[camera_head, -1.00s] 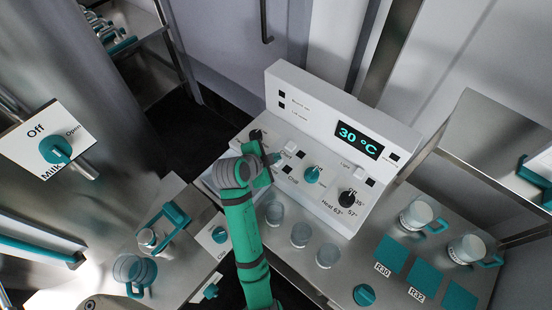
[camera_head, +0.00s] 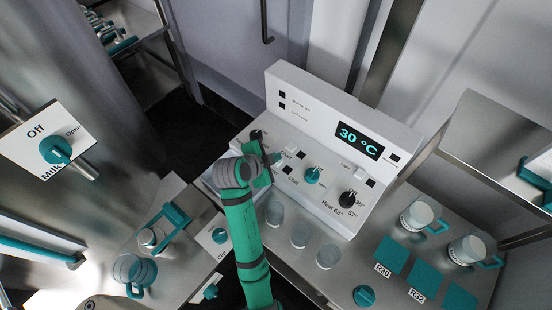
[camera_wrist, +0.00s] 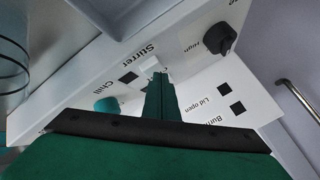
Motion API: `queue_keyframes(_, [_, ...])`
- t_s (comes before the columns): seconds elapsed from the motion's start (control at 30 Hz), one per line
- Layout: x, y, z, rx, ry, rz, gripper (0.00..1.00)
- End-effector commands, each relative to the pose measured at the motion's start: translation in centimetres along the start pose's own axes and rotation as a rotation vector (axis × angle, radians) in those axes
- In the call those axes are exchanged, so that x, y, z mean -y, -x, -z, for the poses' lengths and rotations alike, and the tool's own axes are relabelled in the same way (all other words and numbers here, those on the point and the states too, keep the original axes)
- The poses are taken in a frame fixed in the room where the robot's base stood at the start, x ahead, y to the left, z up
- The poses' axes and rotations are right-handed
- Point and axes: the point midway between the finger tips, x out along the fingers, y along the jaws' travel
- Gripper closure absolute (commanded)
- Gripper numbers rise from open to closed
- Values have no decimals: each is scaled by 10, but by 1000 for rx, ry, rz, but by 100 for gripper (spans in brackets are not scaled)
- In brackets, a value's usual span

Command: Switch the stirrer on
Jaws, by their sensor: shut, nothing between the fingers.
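The stirrer's label shows on the white control panel (camera_head: 335,205) in the wrist view, with a dark square lamp (camera_wrist: 128,78) beside it. A small pale switch (camera_wrist: 153,71) shows at the tips of my gripper (camera_wrist: 158,82). Whether the tips touch it I cannot tell, and the fingers partly hide it. In the head view my gripper (camera_head: 275,158) is over the left part of the panel, near the stirrer's labels. Its fingers are shut with nothing between them. The switch's position cannot be read.
A black knob (camera_head: 255,136) stands left of my gripper; it also shows in the wrist view (camera_wrist: 220,38). A teal knob (camera_head: 312,175) and a black heat knob (camera_head: 348,199) lie to the right. The display (camera_head: 359,141) reads 30 °C. Several glass jars (camera_head: 300,234) stand in front.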

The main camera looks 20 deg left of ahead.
Motion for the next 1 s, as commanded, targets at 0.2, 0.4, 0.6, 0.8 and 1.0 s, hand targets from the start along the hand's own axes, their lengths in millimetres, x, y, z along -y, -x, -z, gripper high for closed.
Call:
queue_keyframes(0.2, [0, 0, 0, 0, 0, -1, 100])
queue_keyframes(0.4, [0, 0, 0, 0, 1, 0, 100])
queue_keyframes(0.6, [-1, -1, -2, 1, 1, -1, 100])
queue_keyframes(0.8, [-5, -5, -5, 1, 1, -1, 100])
queue_keyframes(1.0, [-5, -6, -6, 2, 2, -2, 100])
